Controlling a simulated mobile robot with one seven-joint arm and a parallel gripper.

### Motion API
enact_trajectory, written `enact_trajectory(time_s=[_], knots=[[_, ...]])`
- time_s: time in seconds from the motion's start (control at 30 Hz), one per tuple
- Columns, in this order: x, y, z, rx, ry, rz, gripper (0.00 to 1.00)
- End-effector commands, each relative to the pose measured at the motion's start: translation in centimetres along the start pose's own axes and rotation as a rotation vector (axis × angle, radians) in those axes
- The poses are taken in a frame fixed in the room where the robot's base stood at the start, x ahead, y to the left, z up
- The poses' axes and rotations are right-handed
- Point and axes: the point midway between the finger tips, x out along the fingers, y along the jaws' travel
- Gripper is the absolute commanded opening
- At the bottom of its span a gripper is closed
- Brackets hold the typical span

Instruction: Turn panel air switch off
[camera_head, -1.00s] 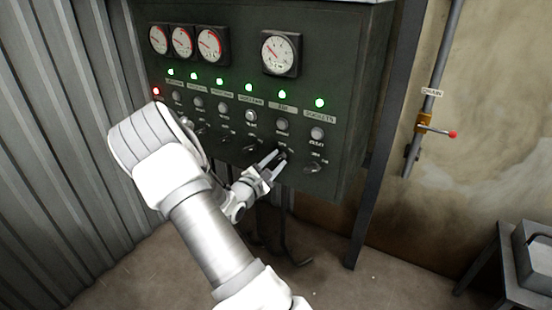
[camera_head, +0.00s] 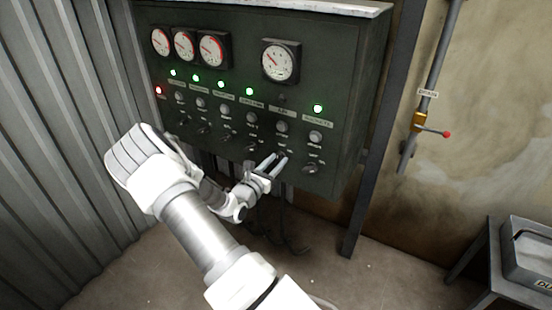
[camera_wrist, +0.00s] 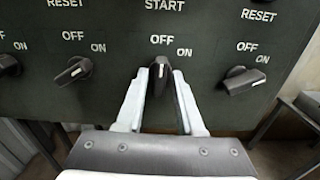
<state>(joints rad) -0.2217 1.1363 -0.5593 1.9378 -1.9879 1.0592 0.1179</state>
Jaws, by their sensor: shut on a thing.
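The black panel air switch (camera_wrist: 161,80) is a rotary knob in the middle of the wrist view. Its white pointer mark stands upright, at the OFF label above it. The ON label is up and to its right. My gripper (camera_wrist: 162,80) has one finger on each side of this knob and is shut on it. In the head view my gripper (camera_head: 279,161) reaches the lower row of switches on the dark green panel (camera_head: 345,95) and hides the knob. The lamp (camera_head: 282,97) above the AIR label is dark.
Neighbouring knobs stand close on the left (camera_wrist: 74,71) and right (camera_wrist: 241,80), both tilted toward ON. Other column lamps (camera_head: 318,108) glow green, and one at far left (camera_head: 158,90) glows red. A drain valve with a red-tipped lever (camera_head: 435,131) is on the wall at right.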

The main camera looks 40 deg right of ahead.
Motion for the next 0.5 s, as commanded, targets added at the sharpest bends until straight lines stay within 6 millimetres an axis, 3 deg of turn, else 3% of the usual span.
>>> enact_trajectory(time_s=[0.5], knots=[[-0.01,0.01,-0.04,-0.047,0.0,0.0,0.0]])
